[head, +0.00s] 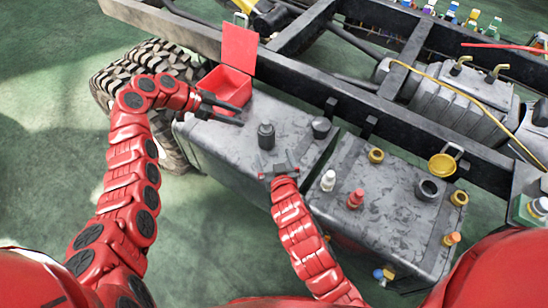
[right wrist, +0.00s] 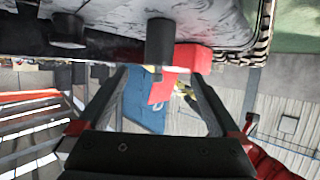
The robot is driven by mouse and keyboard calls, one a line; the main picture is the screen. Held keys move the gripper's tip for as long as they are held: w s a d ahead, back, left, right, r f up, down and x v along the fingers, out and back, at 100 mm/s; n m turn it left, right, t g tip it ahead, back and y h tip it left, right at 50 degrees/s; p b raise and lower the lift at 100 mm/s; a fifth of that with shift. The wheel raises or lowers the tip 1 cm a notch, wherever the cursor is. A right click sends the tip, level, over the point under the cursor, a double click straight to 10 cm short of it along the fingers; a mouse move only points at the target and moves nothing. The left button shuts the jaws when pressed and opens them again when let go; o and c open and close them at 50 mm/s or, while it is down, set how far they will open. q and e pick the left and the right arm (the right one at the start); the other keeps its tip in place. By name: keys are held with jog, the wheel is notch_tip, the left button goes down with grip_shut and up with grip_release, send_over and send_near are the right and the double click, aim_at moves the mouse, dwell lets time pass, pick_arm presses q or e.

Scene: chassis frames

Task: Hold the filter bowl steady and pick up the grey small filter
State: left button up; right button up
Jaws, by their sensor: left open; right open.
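A dark grey upright cylinder with a narrower top (head: 266,135) stands on the left tank; it looks like the filter piece, but I cannot tell bowl from filter. It also shows in the right wrist view (right wrist: 160,42), beyond and between the fingers. A short grey round piece (head: 321,127) sits to its right, near the tank's edge. My left gripper (head: 226,108) is open and empty, left of the cylinder and beside the red box. My right gripper (head: 279,168) is open and empty, just in front of the cylinder, apart from it.
An open red box (head: 226,86) with a raised lid stands behind my left gripper. The right tank (head: 392,215) carries several caps and small bottles, including a white-topped one (head: 328,180). A black chassis rail (head: 395,122) runs behind both tanks.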

aim_at(265, 131)
jog(key=x, duration=1.7)
jog(key=shift+w+f, duration=0.1)
jog(key=shift+f, duration=0.05)
